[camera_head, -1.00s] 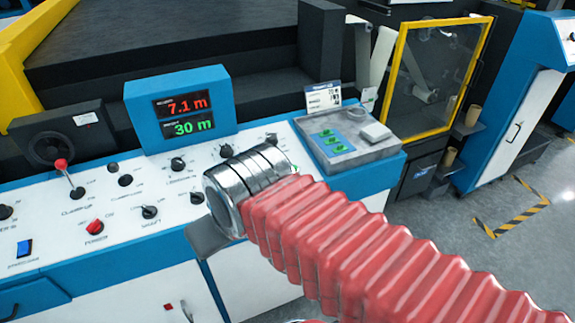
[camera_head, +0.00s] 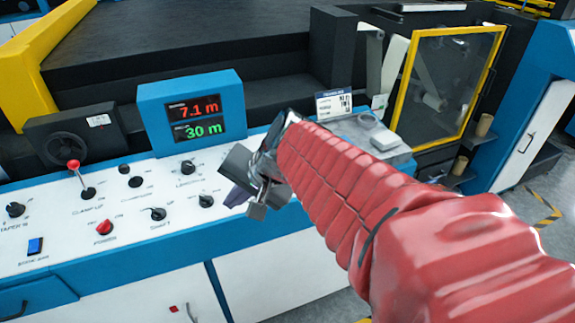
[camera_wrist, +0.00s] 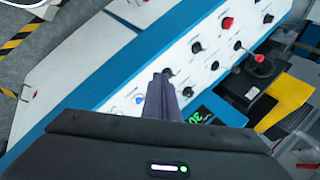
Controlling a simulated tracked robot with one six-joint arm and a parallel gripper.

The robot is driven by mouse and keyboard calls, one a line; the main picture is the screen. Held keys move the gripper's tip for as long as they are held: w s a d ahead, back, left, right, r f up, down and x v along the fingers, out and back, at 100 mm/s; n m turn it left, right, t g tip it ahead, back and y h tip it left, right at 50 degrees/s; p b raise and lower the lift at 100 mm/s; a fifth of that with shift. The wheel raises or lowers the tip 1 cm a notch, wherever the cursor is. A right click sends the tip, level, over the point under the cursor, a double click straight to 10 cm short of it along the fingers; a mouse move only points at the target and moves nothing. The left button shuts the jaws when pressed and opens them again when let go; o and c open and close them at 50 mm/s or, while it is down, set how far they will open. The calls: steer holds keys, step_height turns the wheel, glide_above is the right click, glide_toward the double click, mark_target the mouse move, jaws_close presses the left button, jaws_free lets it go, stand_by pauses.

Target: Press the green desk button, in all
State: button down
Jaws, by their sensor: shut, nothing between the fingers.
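The green desk buttons are not visible now. My red-sleeved arm covers the part of the grey panel (camera_head: 350,128) where they showed earlier, at the right end of the desk in the head view. My gripper (camera_head: 238,192) is over the white control desk (camera_head: 75,230), left of that panel, with its dark fingers pointing down-left. In the wrist view the gripper (camera_wrist: 160,92) is shut and empty, its fingertips overlapping the desk near a black knob. The height above the desk is hard to judge.
Black knobs, a red power switch (camera_head: 104,228), a blue switch (camera_head: 35,245) and a red-topped lever (camera_head: 74,165) stand on the desk. A blue display box (camera_head: 192,112) rises behind it. A white box (camera_head: 384,140) and a label stand (camera_head: 334,103) are by the grey panel.

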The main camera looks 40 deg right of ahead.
steer(key=w+d+m+t+h, duration=0.2)
steer(key=d+m, duration=0.6)
steer(key=d, duration=0.5)
steer(key=w+d+m+t+h, duration=0.1)
steer(key=w+d+m+t, duration=0.1)
steer(key=d+m, duration=0.6)
steer(key=d, duration=0.5)
steer(key=shift+w+f+m+h, duration=0.3)
steer(key=shift+w+f+h, duration=0.05)
steer(key=shift+w+h, duration=0.05)
steer(key=shift+f, duration=0.15)
steer(key=shift+w+d+f, duration=0.1)
steer(key=shift+w+f, duration=0.15)
steer(key=shift+f, duration=1.15)
steer(key=shift+w+f, duration=0.25)
steer(key=shift+f, duration=1.15)
steer(key=shift+w+d+f, duration=0.1)
steer(key=shift+w+f, duration=0.15)
steer(key=shift+f, duration=1.15)
